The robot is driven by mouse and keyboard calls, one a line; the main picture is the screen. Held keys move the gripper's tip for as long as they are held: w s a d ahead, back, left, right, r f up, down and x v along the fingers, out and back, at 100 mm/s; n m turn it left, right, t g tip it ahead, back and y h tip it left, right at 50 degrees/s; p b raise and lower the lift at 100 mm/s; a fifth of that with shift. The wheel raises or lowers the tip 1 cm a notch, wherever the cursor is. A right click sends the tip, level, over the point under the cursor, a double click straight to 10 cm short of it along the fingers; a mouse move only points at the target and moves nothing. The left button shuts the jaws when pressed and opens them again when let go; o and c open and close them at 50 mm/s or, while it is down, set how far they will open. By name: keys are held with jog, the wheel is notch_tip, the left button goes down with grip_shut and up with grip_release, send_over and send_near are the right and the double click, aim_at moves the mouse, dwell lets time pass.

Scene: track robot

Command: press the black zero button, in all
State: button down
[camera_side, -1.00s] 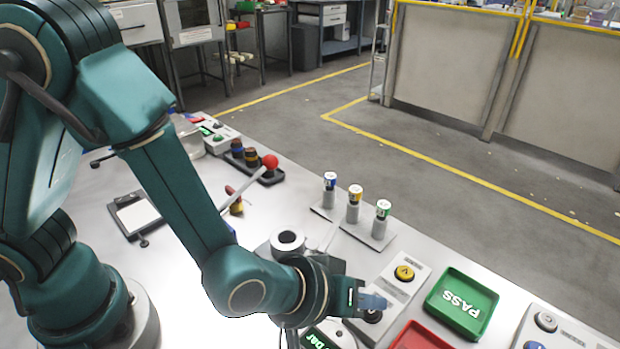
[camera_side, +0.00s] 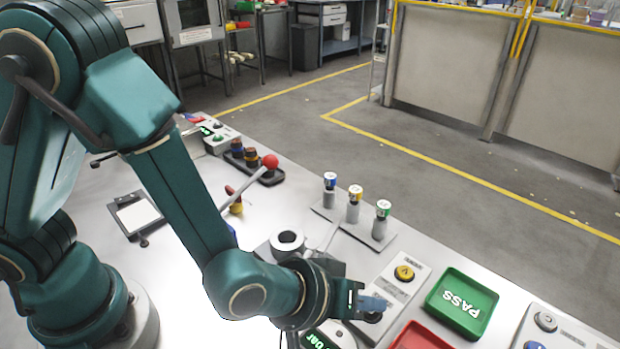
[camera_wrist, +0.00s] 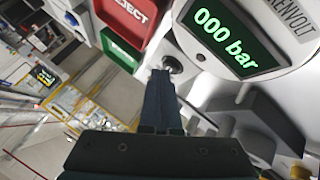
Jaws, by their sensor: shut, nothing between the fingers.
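The black zero button (camera_side: 373,317) sits at the near end of a light grey button panel (camera_side: 391,291), below a yellow button (camera_side: 404,272). My gripper (camera_side: 377,303) is shut and empty, its blue-grey fingertips right over the black button and partly covering it. In the wrist view the shut fingers (camera_wrist: 161,76) point at the black button (camera_wrist: 173,64), their tips at its edge. I cannot tell whether they touch it. A gauge display (camera_wrist: 224,42) reads "000 bar"; it is partly hidden behind my wrist in the side view (camera_side: 318,340).
A green PASS tray (camera_side: 462,303) and a red reject tray (camera_side: 420,337) lie right of the panel. Three capped posts (camera_side: 353,205) stand behind it. A lever with a red knob (camera_side: 270,161) is farther back. Another button box (camera_side: 560,330) is at the right edge.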

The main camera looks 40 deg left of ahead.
aim_at(366, 315)
jog(key=shift+r, duration=0.7)
notch_tip(366, 315, up, 5)
dwell(0.4)
dwell(0.5)
jog(key=w+a+r+t+h, duration=0.1)
jog(key=w+a+r+t, duration=0.2)
jog(key=a+r, duration=1)
jog(key=s+a+f+m+g+y, duration=0.2)
jog(key=s+a+f+g, duration=0.1)
jog(key=s, duration=0.4)
jog(key=s+a+f+m+g+y, duration=0.1)
jog(key=s+a+f+m+g, duration=0.2)
jog(key=s, duration=0.4)
jog(key=shift+s+a+f+y, duration=0.2)
jog(key=shift+a+f+y, duration=0.2)
jog(key=shift+a, duration=0.35)
